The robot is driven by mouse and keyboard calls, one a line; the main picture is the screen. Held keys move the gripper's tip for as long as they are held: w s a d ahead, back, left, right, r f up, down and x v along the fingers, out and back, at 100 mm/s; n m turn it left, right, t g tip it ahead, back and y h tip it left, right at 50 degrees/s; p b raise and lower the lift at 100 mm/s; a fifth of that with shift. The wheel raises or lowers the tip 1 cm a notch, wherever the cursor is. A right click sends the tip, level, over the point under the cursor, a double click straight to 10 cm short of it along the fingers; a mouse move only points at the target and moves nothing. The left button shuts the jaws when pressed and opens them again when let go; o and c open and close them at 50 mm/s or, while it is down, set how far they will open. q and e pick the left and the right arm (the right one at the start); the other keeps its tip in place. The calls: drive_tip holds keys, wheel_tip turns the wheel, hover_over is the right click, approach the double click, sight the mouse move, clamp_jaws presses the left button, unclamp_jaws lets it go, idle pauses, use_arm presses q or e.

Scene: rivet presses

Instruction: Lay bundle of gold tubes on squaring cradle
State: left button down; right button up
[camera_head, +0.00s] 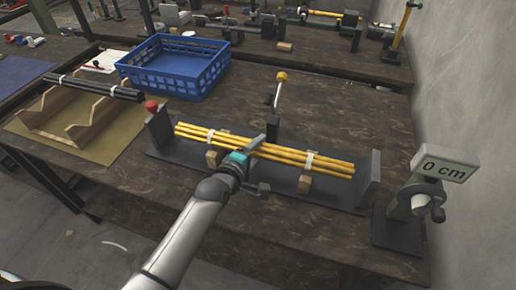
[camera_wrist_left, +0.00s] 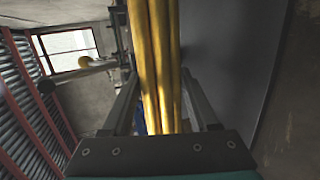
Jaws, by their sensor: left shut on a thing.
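The bundle of gold tubes (camera_head: 325,163) lies lengthwise over a dark grey cradle (camera_head: 235,180) with an upright plate at each end, and light straps go round the bundle. Small wooden blocks (camera_head: 304,184) stand below the tubes; whether the tubes touch them I cannot tell. My left gripper (camera_head: 249,150) is shut on the bundle near its middle. In the left wrist view the gold tubes (camera_wrist_left: 156,60) run up between the two fingers. My right gripper is in neither view.
A blue crate (camera_head: 172,90) stands behind the cradle. At left, a wooden rack (camera_head: 85,125) holds dark tubes (camera_head: 95,86). A lever with a yellow knob (camera_head: 281,77) rises behind the bundle. A "0 cm" gauge (camera_head: 444,168) stands at right.

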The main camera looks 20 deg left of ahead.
use_arm(q)
drive_tip(key=shift+w, duration=0.1)
drive_tip(key=shift+c, duration=0.4)
unclamp_jaws()
drive_tip(key=shift+s+f, duration=0.25)
drive_tip(key=shift+f, duration=0.15)
drive_tip(key=shift+s+r, duration=0.25)
drive_tip(key=shift+s, duration=0.1)
drive_tip(key=p+v, duration=0.3)
drive_tip(key=v, duration=1.1)
drive_tip(key=shift+r+p, duration=0.3)
drive_tip(key=shift+r, duration=0.05)
drive_tip(key=shift+s, duration=0.1)
